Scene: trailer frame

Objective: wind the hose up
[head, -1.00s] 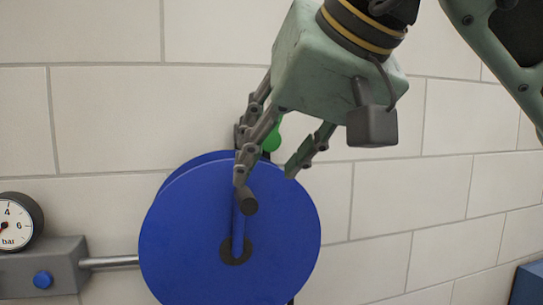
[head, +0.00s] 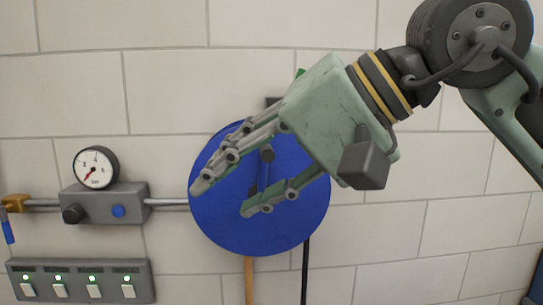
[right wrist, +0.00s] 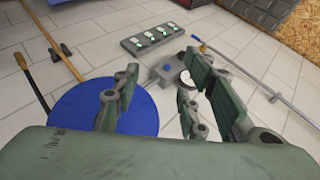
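The blue hose reel (head: 308,205) is on the tiled wall in the middle of the head view. Its blue disc also shows in the right wrist view (right wrist: 75,125). The crank handle, a dark knob (head: 267,155), is on the disc's face above the hub. My right gripper (head: 228,196) is open in front of the disc, its fingers spread and pointing down left. The knob shows between the fingers, and I cannot tell whether they touch it. My left gripper is out of view.
Left of the reel is a grey valve box (head: 100,205) with a pressure gauge (head: 96,167), on a metal pipe. Below is a switch panel (head: 80,282) with green lights. A wooden pole (head: 249,280) shows under the reel. The wall to the right is clear.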

